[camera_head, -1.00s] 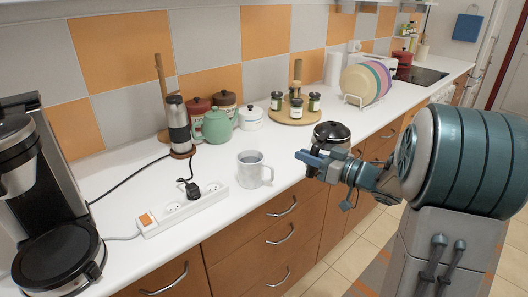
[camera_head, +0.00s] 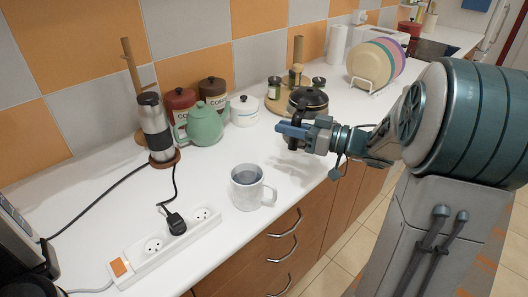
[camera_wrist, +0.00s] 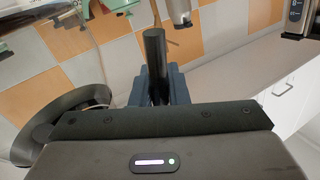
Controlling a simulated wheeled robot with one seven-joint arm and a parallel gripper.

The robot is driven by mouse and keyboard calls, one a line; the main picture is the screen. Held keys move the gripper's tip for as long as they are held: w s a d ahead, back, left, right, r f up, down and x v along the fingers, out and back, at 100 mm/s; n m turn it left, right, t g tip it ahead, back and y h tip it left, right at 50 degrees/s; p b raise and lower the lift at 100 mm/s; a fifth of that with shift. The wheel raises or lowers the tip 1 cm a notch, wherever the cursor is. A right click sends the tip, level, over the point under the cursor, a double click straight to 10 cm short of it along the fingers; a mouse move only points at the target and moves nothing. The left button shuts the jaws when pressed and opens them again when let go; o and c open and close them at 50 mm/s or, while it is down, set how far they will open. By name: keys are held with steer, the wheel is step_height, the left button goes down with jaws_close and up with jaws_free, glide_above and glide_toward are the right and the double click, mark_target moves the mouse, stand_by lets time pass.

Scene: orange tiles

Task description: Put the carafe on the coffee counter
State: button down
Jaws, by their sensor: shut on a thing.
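In the wrist view the upright handle (camera_wrist: 155,55) stands between the fingers (camera_wrist: 160,88), and a curved dark part of the carafe shows at the left. The carafe appears held above the white coffee counter (camera_head: 110,215); its underside and the gap below are hidden.
A grey mug (camera_head: 247,187) stands near the counter's front edge. A power strip (camera_head: 165,248), a steel grinder (camera_head: 155,127), a green teapot (camera_head: 203,125) and canisters stand farther left. A coffee machine (camera_head: 22,245) is cut off at left. Clear counter lies between mug and teapot.

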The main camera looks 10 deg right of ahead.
steer(key=shift+w+a+f+b, duration=0.15)
steer(key=shift+w+a+f, duration=0.15)
steer(key=shift+a+f, duration=0.75)
steer(key=shift+w+a+f+b, duration=0.15)
steer(key=shift+w+a+f, duration=0.4)
steer(key=shift+f, duration=0.85)
steer(key=shift+w+a+f+b, duration=0.1)
steer(key=shift+a+f+b, duration=0.05)
steer(key=shift+a+f, duration=1)
steer(key=shift+d, duration=0.1)
steer(key=shift+f, duration=0.2)
steer(key=c, duration=1.4)
jaws_free()
steer(key=shift+f, duration=0.1)
steer(key=shift+r, duration=0.25)
steer(key=v, duration=1.2)
steer(key=shift+w+d, duration=0.1)
